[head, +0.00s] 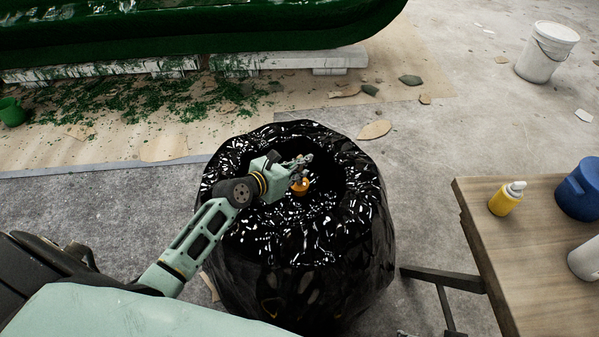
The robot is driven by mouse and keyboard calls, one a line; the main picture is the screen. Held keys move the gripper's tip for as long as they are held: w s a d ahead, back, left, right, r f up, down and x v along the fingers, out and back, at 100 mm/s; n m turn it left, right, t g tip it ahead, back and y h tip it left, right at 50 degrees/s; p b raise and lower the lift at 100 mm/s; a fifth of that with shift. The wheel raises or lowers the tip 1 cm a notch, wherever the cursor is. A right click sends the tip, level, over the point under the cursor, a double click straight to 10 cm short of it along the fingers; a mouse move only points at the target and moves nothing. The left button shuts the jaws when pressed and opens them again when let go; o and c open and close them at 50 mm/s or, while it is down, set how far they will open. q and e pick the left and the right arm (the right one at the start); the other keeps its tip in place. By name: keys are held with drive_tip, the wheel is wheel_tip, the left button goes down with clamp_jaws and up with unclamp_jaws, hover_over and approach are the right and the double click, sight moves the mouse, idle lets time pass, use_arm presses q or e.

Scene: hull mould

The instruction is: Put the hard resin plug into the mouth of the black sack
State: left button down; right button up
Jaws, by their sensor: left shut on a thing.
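The black sack (345,255) stands on the floor in the middle of the head view, shiny and crumpled, with its wide mouth open upward. My left arm reaches in from the left, and my left gripper (302,172) is over the sack's mouth. It is shut on the resin plug (300,187), a small orange lump that shows just below the fingers. The plug appears within the outline of the mouth; its exact height against the rim cannot be told. Part of the plug is hidden by the gripper. My right gripper is not in view.
A wooden table (540,270) at the right holds a yellow bottle (505,200), a blue container (580,190) and a whitish container (586,260). A white bucket (545,52) stands at the back right. The green hull mould (200,30) lies behind, with green scraps and flakes on the floor.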

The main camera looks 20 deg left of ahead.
use_arm(q)
wheel_tip(320, 180, down, 2)
drive_tip(key=shift+f+b, duration=0.1)
drive_tip(key=shift+b, duration=0.35)
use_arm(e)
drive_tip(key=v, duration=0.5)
use_arm(q)
drive_tip(key=shift+f, duration=0.1)
drive_tip(key=shift+f, duration=0.15)
drive_tip(key=c, duration=1.9)
unclamp_jaws()
drive_tip(key=shift+o, duration=0.2)
drive_tip(key=shift+s+a+r, duration=0.1)
drive_tip(key=shift+r, duration=0.2)
drive_tip(key=p+v, duration=0.3)
drive_tip(key=v, duration=0.8)
drive_tip(key=shift+s, duration=0.4)
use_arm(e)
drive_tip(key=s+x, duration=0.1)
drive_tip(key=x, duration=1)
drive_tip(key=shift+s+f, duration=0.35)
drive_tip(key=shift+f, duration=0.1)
